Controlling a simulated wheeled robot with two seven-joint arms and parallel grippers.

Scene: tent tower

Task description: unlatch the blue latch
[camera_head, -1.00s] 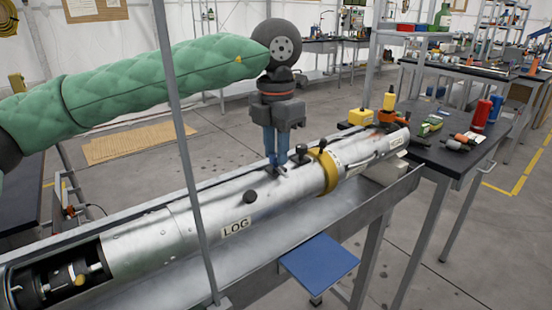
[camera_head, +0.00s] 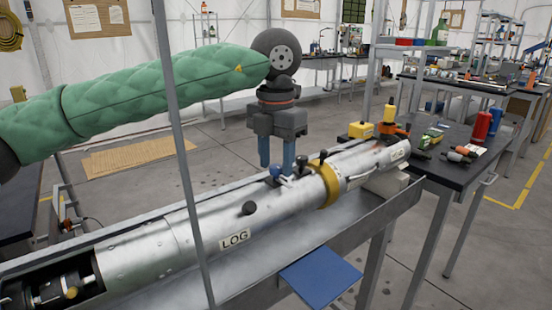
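The blue latch (camera_head: 275,170) shows as a small blue knob on top of the silver tube (camera_head: 205,225) marked LOG, left of a yellow ring (camera_head: 328,180). My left gripper (camera_head: 277,166) points down over the tube at the latch. Its two blue fingers are apart with a visible gap, and the blue knob shows at the gap's lower end. I see nothing held between them. Whether a finger touches the knob or the tube I cannot tell. My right gripper is out of view.
Black knobs (camera_head: 249,208) sit on the tube, which lies in a long metal trough (camera_head: 375,215). A grey upright post (camera_head: 180,130) crosses the view at left. A dark table (camera_head: 455,172) with small coloured items stands at right.

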